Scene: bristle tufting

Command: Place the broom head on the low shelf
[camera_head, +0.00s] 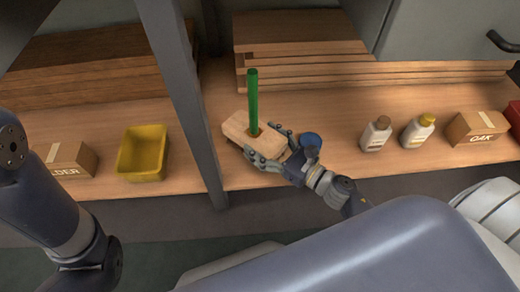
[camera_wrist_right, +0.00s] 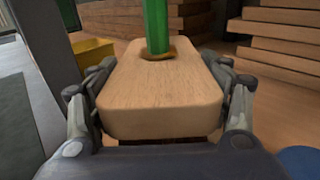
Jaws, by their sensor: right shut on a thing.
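The broom head (camera_head: 238,130) is a pale wooden block with a green stick (camera_head: 253,97) standing up from a hole in it. My right gripper (camera_head: 271,152) is shut on the near end of the block. In the right wrist view, the fingers press on both sides of the broom head (camera_wrist_right: 160,97), and the green stick (camera_wrist_right: 157,25) rises at its far end. The broom head is over the front part of the low wooden shelf (camera_head: 335,115); whether it touches the shelf I cannot tell. My left arm shows at the left edge, but its gripper is out of view.
A grey post (camera_head: 187,95) stands just left of the broom head. Left of it are a yellow bin (camera_head: 143,153) and a cardboard box (camera_head: 70,158). Stacked planks (camera_head: 300,65) lie behind. Two bottles (camera_head: 376,134) (camera_head: 418,131) and an OAK box (camera_head: 477,128) stand right.

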